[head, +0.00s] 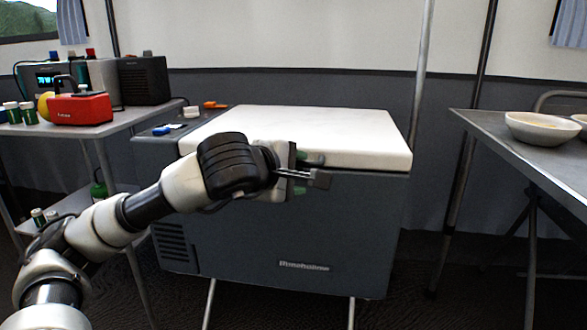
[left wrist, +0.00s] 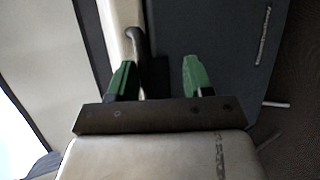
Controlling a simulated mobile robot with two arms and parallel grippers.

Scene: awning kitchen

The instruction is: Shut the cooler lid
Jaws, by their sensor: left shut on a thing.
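The cooler (head: 300,235) is a dark grey box on thin legs, in the middle of the head view. Its white lid (head: 310,130) lies about level over the body; I cannot tell whether it is fully seated. A dark handle (head: 320,179) sticks out at the front below the lid's edge. My left gripper (head: 307,173) is at the lid's front edge, its green fingers around this handle and shut on it. My right gripper is not in view.
A side table (head: 120,124) at left holds a red box (head: 80,109), a black box (head: 143,80) and small bottles. A grey table (head: 500,150) at right holds a bowl (head: 541,128). A metal pole (head: 421,70) stands behind the cooler. Floor lies clear between cooler and right table.

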